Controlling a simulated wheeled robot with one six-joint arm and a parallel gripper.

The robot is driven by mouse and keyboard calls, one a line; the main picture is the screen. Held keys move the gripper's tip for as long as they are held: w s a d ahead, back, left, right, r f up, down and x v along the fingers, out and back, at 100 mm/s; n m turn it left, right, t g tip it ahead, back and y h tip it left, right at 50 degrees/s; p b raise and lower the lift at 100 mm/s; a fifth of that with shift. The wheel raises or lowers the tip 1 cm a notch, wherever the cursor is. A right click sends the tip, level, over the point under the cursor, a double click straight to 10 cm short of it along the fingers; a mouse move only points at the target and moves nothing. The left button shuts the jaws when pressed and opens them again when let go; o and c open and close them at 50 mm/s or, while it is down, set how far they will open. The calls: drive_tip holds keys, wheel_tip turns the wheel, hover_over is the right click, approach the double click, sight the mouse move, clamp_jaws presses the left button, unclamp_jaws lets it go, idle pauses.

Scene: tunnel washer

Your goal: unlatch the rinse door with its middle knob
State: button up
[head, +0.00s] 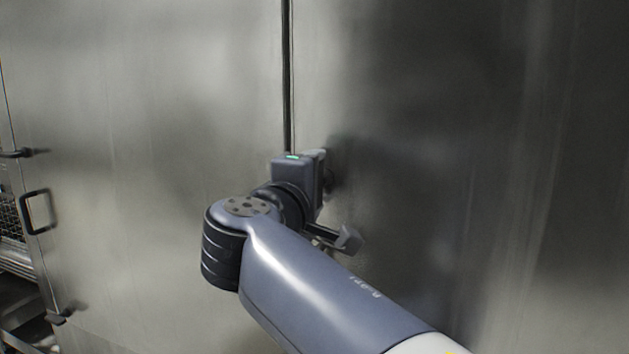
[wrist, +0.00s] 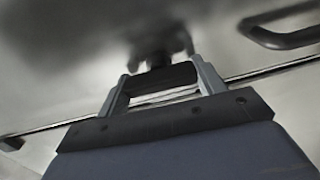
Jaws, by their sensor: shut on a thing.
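The rinse door is a wide brushed-steel panel (head: 450,150) with a dark vertical seam (head: 288,70) at its left edge. My gripper (head: 322,172) is up against the steel just right of the seam and hides most of what it holds in the head view. In the wrist view, the two fingers of my gripper (wrist: 160,78) are closed on the sides of a dark knob (wrist: 158,74). The knob stands out from the steel, with its dark blurred reflection behind it. I cannot tell how far the knob is turned.
A grey angular handle piece (head: 348,240) sticks out below my gripper. A dark bar handle (wrist: 285,28) is at the upper right in the wrist view. A black pull handle (head: 38,212) and racks are at the far left. The steel to the right is clear.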

drive_tip(key=shift+n, duration=0.3)
drive_tip(key=o, duration=1)
drive_tip(key=shift+b+v, duration=1.55)
drive_tip(key=shift+v, duration=3.85)
drive_tip(key=shift+w, duration=0.1)
drive_tip(key=p+x, duration=0.3)
drive_tip(key=x, duration=0.7)
drive_tip(key=shift+w+d, duration=0.1)
drive_tip(key=shift+w, duration=0.2)
